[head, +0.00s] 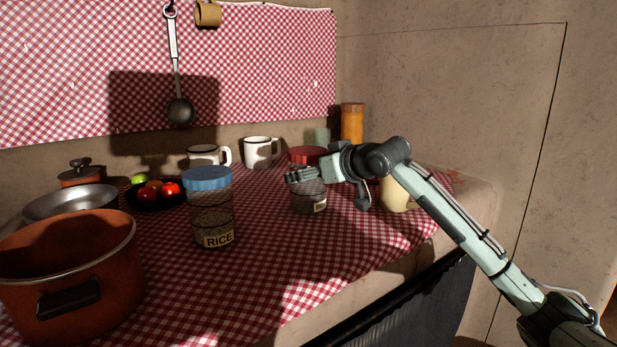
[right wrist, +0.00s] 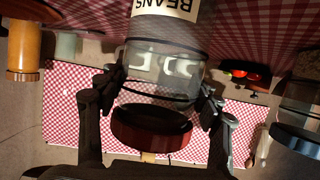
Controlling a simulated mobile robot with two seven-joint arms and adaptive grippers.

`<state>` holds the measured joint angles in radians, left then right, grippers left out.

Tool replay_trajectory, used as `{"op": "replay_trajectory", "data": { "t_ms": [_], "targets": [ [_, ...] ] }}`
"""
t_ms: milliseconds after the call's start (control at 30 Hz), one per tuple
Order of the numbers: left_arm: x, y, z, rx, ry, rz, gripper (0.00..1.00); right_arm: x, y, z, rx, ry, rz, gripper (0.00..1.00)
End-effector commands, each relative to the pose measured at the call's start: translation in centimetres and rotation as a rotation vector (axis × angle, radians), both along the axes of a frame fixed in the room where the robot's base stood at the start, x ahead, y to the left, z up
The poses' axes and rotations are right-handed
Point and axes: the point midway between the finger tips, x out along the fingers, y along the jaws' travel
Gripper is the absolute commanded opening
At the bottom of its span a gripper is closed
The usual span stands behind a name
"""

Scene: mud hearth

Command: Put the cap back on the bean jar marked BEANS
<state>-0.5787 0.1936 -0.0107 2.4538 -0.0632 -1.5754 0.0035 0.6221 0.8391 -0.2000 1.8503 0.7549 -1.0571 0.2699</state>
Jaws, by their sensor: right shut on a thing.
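The bean jar (head: 310,203) is clear glass with a pale label and stands upright on the checked cloth side of the hearth top. Its BEANS label (right wrist: 166,7) reads upside down in the right wrist view. A red cap (head: 307,154) is at the jar's mouth, and it also shows in the right wrist view (right wrist: 150,135). I cannot tell whether it is fully seated. My right gripper (head: 302,174) is shut on the jar's upper glass, just below the cap, a finger on each side (right wrist: 160,88). It hides part of the jar. My left gripper is out of view.
A blue-capped RICE jar (head: 213,215) stands left of the bean jar. An orange pot (head: 75,270), a metal pan (head: 70,199) and a fruit bowl (head: 155,198) are at left. White mugs (head: 259,153) stand behind; a cream container (head: 397,198) is at right. Cloth in front is clear.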

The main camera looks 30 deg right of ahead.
Motion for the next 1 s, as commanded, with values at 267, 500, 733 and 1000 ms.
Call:
{"op": "replay_trajectory", "data": {
  "t_ms": [267,500,733,1000],
  "targets": [
    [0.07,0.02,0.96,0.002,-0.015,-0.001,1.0,0.0,-0.01,-0.06,0.0,-0.005,0.0,0.0],
    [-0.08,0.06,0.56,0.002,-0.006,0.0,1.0,-0.01,0.01,-0.51,0.0,-0.001,0.0,0.78],
    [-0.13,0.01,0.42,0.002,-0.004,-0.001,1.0,0.0,0.01,-0.47,0.0,-0.002,0.0,0.86],
    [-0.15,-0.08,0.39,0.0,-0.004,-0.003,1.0,-0.68,-0.17,0.12,-0.002,-0.003,0.0,0.86]
  ]
}}
